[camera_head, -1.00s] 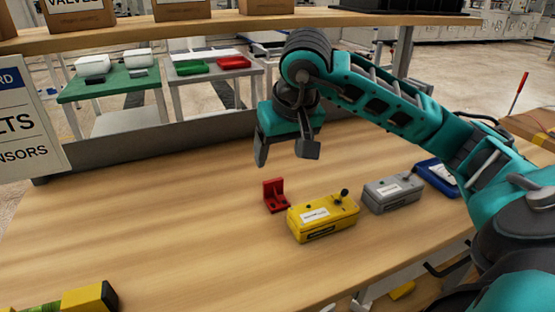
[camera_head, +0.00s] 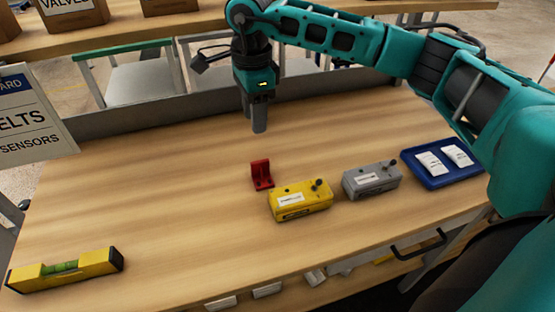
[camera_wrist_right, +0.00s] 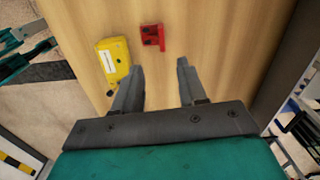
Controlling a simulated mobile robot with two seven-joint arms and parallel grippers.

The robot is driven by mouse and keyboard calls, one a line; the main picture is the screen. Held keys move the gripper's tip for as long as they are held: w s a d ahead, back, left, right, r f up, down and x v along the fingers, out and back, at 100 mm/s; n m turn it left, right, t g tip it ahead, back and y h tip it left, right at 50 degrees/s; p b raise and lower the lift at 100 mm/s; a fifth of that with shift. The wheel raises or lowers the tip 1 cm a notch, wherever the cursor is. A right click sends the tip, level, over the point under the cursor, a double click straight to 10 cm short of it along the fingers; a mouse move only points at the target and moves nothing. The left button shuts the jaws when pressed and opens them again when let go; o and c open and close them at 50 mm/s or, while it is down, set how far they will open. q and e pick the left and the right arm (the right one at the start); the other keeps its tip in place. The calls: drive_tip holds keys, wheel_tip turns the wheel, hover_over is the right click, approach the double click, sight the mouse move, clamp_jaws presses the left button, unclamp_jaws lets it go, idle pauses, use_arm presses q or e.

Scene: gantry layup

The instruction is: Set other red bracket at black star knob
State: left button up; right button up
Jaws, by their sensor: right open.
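A red L-shaped bracket (camera_head: 261,175) stands on the wooden bench, just left of a yellow box (camera_head: 301,201). The yellow box has a black knob (camera_head: 318,183) on top; its exact shape is too small to tell. My right gripper (camera_head: 259,120) is above the bench behind the bracket, pointing down, apart from it. In the right wrist view its fingers (camera_wrist_right: 160,66) are spread and empty, with the bracket (camera_wrist_right: 152,37) and yellow box (camera_wrist_right: 114,60) beyond them. Only one red bracket shows. My left gripper is not in the head view.
A grey box (camera_head: 371,180) with a dark knob stands right of the yellow box, then a blue tray (camera_head: 434,183) holding white packets. A yellow level (camera_head: 66,269) lies at front left. A shelf runs above the rear.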

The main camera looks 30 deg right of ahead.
drive_tip(key=m, duration=0.1)
hover_over(259, 161)
drive_tip(key=f, duration=0.7)
drive_tip(key=shift+s+a, duration=0.15)
drive_tip(key=shift+a, duration=0.1)
drive_tip(key=f, duration=0.5)
drive_tip(key=shift+d+f, duration=0.25)
drive_tip(key=shift+f, duration=0.1)
clamp_jaws()
